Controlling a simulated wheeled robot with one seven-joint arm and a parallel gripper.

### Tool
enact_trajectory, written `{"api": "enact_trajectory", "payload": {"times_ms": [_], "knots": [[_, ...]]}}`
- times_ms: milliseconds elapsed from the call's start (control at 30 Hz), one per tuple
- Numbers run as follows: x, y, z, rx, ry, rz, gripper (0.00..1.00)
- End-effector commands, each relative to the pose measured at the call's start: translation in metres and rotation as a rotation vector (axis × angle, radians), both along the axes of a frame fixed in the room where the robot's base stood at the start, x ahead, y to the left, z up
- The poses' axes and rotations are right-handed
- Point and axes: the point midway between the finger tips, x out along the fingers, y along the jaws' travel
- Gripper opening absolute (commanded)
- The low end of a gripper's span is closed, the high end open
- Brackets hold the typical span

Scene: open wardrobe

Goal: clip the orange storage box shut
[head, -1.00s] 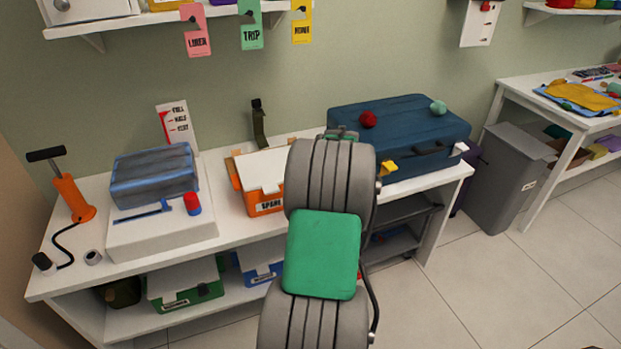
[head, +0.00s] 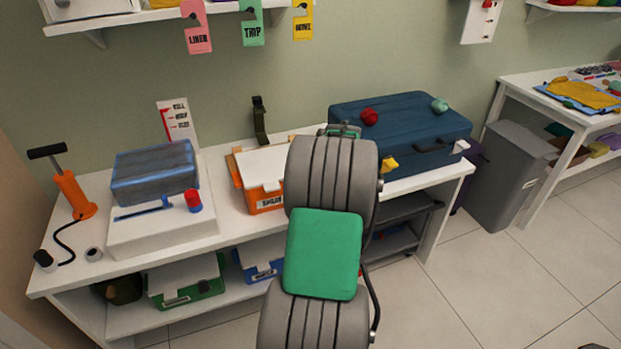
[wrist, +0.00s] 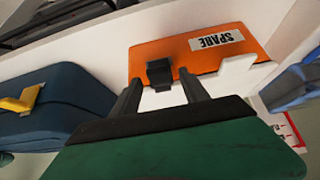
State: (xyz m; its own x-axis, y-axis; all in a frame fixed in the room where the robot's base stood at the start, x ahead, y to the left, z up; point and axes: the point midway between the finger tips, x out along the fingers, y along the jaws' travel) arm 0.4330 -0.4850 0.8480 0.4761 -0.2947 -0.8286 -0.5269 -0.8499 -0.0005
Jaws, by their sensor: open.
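The orange storage box (head: 266,199) stands on the white bench in the head view, with its white lid (head: 262,168) over it. My arm hides its right part. In the wrist view the box's orange front (wrist: 155,52) carries a SPARE label. A black clip (wrist: 159,72) sits at the front edge by the white lid. My gripper (wrist: 160,82) is open, its two dark fingers on either side of the clip, apart from each other. I cannot tell whether the fingers touch the clip or whether it is fastened. In the head view the fingers are hidden behind my arm.
A blue suitcase (head: 400,125) stands close to the right of the box; it also shows in the wrist view (wrist: 50,117). A white case with a blue-grey bundle (head: 155,172) is to the left. Green and blue boxes (head: 186,282) sit on the shelf below.

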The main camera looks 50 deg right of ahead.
Motion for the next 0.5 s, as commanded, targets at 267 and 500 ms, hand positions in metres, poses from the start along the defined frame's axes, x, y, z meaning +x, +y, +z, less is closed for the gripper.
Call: {"api": "enact_trajectory", "payload": {"times_ms": [267,500], "knots": [[-0.026,0.015,0.047,-0.003,0.000,-0.002,0.53],[-0.032,0.020,0.056,0.000,0.001,-0.001,0.53]]}}
